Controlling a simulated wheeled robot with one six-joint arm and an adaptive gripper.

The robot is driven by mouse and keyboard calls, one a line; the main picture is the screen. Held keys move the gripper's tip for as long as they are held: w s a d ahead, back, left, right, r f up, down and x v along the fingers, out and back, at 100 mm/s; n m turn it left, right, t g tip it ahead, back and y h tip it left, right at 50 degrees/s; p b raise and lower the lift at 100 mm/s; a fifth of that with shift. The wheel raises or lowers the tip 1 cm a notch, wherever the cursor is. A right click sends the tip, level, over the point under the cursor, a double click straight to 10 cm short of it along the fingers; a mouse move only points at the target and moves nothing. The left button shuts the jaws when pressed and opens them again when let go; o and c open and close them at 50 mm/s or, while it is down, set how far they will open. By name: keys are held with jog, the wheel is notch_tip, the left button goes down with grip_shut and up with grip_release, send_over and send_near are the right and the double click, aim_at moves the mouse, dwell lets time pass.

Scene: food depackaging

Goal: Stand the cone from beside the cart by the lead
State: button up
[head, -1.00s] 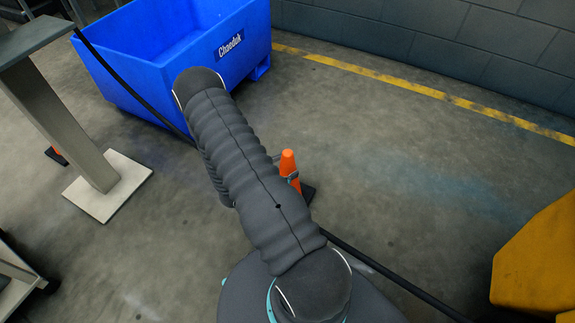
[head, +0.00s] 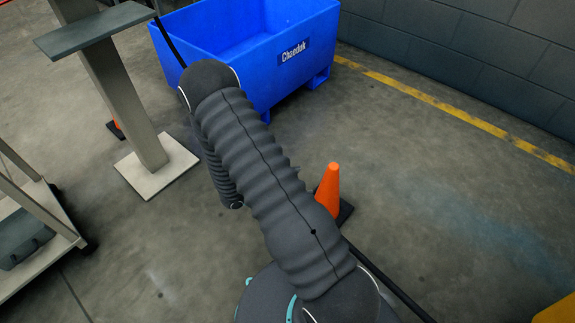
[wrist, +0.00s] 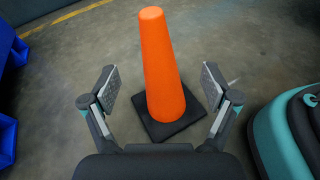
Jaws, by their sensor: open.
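An orange cone (head: 329,190) with a black square base stands upright on the floor, right of my arm in the head view. It also shows in the wrist view (wrist: 162,65). The lead, a black cable (head: 392,286), runs along the floor close to the cone's base. The cart (head: 62,228) is at the left edge of the head view. My gripper (wrist: 163,92) is open, its fingers on either side of the cone in the wrist view with gaps to both. My arm mostly hides the gripper in the head view.
A blue bin (head: 262,72) stands at the back. A yellow object (head: 556,311) is at the lower right corner. Floor right of the cone is clear.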

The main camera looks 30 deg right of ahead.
jog(key=s+a+r+m+t+y, duration=0.2)
jog(key=s+a+r+m+y, duration=0.3)
jog(key=r, duration=0.7)
jog(key=s+a+r+m+t+y, duration=0.2)
jog(key=s+a+r+m+y, duration=0.3)
jog(key=r, duration=0.7)
jog(key=s+a+r+m+t+y, duration=0.2)
jog(key=s+a+r+m+y, duration=0.3)
jog(key=r, duration=0.7)
jog(key=shift+r+m+t, duration=0.2)
jog(key=shift+m+t, duration=0.1)
jog(key=shift+m, duration=0.3)
jog(key=shift+s+a, duration=0.1)
jog(key=shift+r+p, duration=0.95)
jog(key=shift+r, duration=0.05)
